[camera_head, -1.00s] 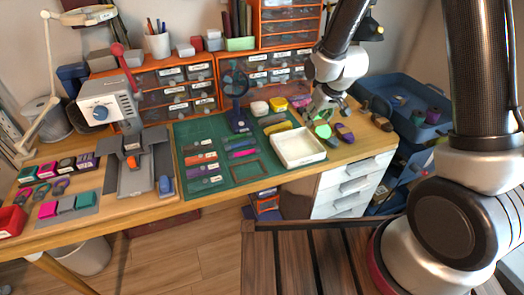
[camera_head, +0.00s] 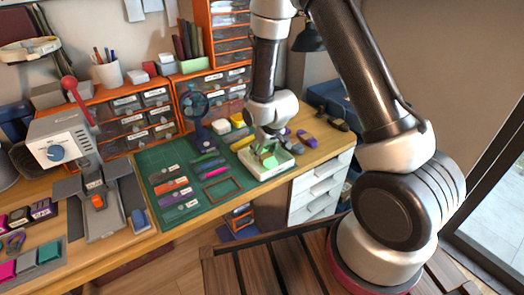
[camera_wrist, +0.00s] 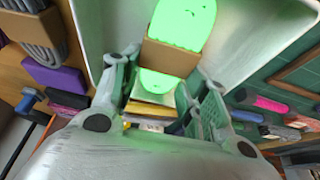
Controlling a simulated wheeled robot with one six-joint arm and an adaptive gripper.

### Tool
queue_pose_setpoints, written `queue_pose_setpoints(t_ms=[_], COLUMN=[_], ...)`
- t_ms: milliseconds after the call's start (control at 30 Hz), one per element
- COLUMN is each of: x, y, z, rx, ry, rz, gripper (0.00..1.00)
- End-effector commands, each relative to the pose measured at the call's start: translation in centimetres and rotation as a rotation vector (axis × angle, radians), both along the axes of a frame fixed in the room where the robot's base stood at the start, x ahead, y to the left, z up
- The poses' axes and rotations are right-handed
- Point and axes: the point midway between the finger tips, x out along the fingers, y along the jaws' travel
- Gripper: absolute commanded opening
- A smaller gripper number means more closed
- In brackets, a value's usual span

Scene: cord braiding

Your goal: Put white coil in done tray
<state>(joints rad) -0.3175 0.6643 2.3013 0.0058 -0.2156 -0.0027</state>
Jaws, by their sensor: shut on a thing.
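The coil (camera_wrist: 183,22) looks glowing pale green rather than white, with a brown band around its middle. My gripper (camera_wrist: 160,100) is shut on it, with a finger on each side. In the head view, my gripper (camera_head: 263,148) is over the white tray (camera_head: 288,170), and the green coil (camera_head: 269,161) shows below the fingers, inside the tray's outline. The tray also fills the upper part of the wrist view (camera_wrist: 250,40). I cannot tell whether the coil touches the tray floor. No label reading "done" is legible on the tray.
A green mat (camera_head: 155,162) with several coloured bundles and a brown frame (camera_head: 221,189) lies left of the tray. A blue fan (camera_head: 196,110) stands behind. Purple (camera_head: 306,138) and dark coils lie to the right, near the table's edge.

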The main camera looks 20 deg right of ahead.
Motion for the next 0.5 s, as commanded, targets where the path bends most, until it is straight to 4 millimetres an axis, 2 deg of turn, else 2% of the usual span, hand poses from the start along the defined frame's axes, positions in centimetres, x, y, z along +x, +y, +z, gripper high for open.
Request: queue_pose_setpoints(t_ms=[367,400,500], x=[0.05,0.06,0.04], y=[0.02,0.02,0.01], z=[-0.36,-0.3,-0.29], rx=[0.001,0.001,0.001], ry=[-0.002,-0.002,-0.002], rz=[0.0,0.0,0.0], gripper=[0.17,0.52,0.66])
